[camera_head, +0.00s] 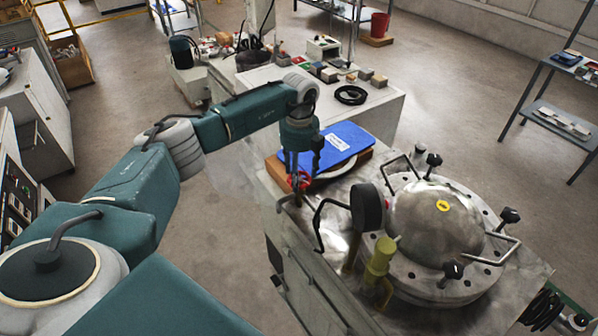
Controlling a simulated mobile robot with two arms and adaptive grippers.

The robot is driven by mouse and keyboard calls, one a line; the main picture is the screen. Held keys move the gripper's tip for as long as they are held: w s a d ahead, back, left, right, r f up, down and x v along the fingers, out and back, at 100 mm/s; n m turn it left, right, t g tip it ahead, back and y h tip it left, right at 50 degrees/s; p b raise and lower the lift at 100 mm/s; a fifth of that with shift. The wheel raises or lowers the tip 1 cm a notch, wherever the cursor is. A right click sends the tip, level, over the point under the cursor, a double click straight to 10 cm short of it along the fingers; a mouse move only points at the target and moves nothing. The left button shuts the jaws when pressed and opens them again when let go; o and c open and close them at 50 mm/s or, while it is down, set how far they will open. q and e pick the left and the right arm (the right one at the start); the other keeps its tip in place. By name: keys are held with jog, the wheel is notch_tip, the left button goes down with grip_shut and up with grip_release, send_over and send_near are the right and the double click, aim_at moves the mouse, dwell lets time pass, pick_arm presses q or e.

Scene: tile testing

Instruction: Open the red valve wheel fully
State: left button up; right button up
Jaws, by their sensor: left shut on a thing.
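The red valve wheel (302,180) is at the left edge of the metal-topped bench, beside a wooden block and a blue folder. Only part of its red rim shows. My left gripper (297,188) points down at it from above, with its fingers around the wheel, and is shut on it. The fingers hide much of the wheel, so I cannot tell how far it is turned. My right gripper is not in view.
A domed metal vessel (437,222) with clamp knobs and handles stands right of the wheel. A black gauge (367,207) and a yellow-green valve body (380,255) stand between them. A blue folder (335,148) lies just behind.

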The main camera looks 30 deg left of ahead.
aim_at(301, 181)
pick_arm(q)
jog(key=shift+s+d+f, duration=0.3)
jog(key=shift+d, duration=0.05)
dwell(0.3)
jog(key=o, duration=1.1)
jog(key=shift+c, duration=0.2)
jog(key=shift+o, duration=0.3)
jog(key=shift+r, duration=0.1)
jog(key=shift+w+a+r+n, duration=0.1)
jog(key=shift+w+r+n, duration=0.15)
jog(key=shift+r, duration=0.25)
notch_tip(301, 181, up, 11)
jog(key=shift+s+d+r, duration=0.15)
jog(key=shift+d, duration=0.05)
